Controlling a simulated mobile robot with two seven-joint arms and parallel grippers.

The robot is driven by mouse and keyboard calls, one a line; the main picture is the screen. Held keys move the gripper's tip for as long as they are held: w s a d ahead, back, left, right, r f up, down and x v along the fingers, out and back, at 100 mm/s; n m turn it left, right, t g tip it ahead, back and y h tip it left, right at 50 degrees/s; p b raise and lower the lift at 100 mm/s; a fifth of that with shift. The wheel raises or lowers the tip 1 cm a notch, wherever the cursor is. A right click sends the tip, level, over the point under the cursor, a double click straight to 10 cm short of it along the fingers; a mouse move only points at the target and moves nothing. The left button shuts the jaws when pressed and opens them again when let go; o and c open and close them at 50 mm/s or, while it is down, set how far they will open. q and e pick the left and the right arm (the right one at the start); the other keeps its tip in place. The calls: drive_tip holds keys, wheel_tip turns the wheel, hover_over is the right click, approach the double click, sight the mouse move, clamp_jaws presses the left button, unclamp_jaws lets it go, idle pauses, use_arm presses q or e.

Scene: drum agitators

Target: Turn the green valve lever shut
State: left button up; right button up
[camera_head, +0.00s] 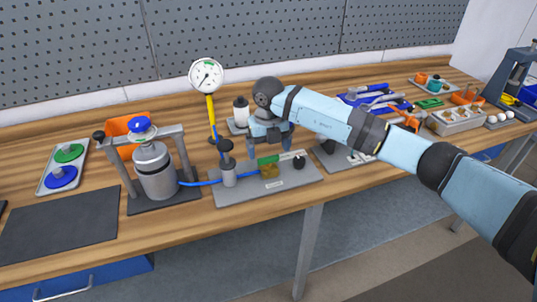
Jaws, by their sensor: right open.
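The green valve lever (268,160) sits on a brass valve (269,171) mounted on a grey base plate (245,195) near the middle of the bench. The lever lies roughly sideways in the picture, along the plate's length. My right gripper (271,143) comes in from the right and points down. It is open and empty, just above and behind the lever in the picture. I cannot tell whether a finger touches the lever. My left gripper is not in view.
A blue hose (197,184) runs from a metal canister (154,170) to the plate. A gauge (206,76) on a yellow stem stands left of my gripper. A blue tool tray (372,98) lies behind my arm. A dark mat (60,222) lies clear at left.

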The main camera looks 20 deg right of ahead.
sight(268, 157)
drive_tip(key=shift+f, duration=1.5)
drive_tip(key=shift+c, duration=0.2)
drive_tip(key=c, duration=0.9)
